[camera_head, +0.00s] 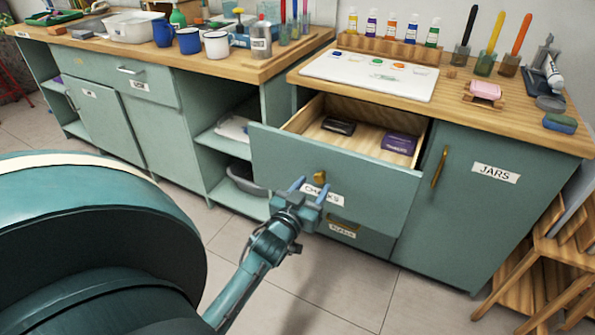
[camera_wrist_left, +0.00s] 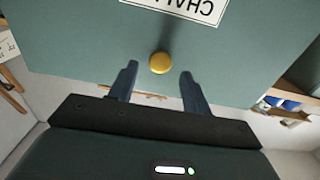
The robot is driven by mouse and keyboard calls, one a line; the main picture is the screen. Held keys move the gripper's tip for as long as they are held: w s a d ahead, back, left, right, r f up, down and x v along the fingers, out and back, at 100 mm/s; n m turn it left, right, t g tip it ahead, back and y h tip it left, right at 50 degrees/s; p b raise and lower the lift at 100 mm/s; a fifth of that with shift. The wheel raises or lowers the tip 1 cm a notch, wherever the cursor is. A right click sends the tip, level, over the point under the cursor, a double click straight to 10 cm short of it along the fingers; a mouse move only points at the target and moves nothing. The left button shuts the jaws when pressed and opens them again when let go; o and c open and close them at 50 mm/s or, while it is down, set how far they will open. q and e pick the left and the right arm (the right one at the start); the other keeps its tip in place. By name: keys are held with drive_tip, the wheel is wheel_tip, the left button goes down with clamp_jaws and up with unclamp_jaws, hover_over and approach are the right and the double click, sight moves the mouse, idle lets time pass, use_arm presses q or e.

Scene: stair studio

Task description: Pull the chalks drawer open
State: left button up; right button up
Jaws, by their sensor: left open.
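The chalks drawer (camera_head: 270,160) is pulled out of the right-hand cabinet, and its inside shows. A dark box (camera_head: 339,126) and a purple box (camera_head: 398,143) lie in it. Its teal front bears a white label reading CHALKS, partly hidden by my gripper in the head view. A round brass knob (camera_head: 320,177) sits on the front; it also shows in the left wrist view (camera_wrist_left: 159,63). My left gripper (camera_head: 311,187) is open, with its fingers on either side of the knob and a little short of it in the left wrist view. My right gripper is not in view.
A lower drawer with a label (camera_head: 342,231) is below, shut. The JARS door (camera_head: 495,180) with a brass handle is at right. A wooden rack (camera_head: 540,270) stands at the right edge. The tiled floor (camera_head: 400,300) in front is clear.

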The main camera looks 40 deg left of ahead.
use_arm(q)
drive_tip(key=v, duration=1)
drive_tip(key=shift+p, duration=0.3)
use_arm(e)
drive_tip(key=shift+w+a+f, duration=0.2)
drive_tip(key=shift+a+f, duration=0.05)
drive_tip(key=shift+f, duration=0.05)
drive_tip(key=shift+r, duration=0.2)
use_arm(q)
drive_tip(key=s+d+r+m+g+h+p, duration=0.2)
drive_tip(key=s+d+m+g+h+p, duration=0.1)
drive_tip(key=d+p, duration=0.4)
drive_tip(key=s+d+r+m+g+h+p, duration=0.2)
drive_tip(key=s+d+p, duration=0.4)
drive_tip(key=d, duration=0.6)
drive_tip(key=g+h+p, duration=0.1)
drive_tip(key=h+p, duration=0.1)
drive_tip(key=shift+d+r+m+g+h, duration=0.25)
drive_tip(key=shift+r+m+g+h, duration=0.05)
drive_tip(key=shift+m+g+h, duration=0.1)
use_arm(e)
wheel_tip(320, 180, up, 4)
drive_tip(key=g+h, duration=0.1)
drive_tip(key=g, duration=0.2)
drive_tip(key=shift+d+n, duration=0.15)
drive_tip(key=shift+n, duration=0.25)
use_arm(q)
drive_tip(key=shift+f, duration=0.1)
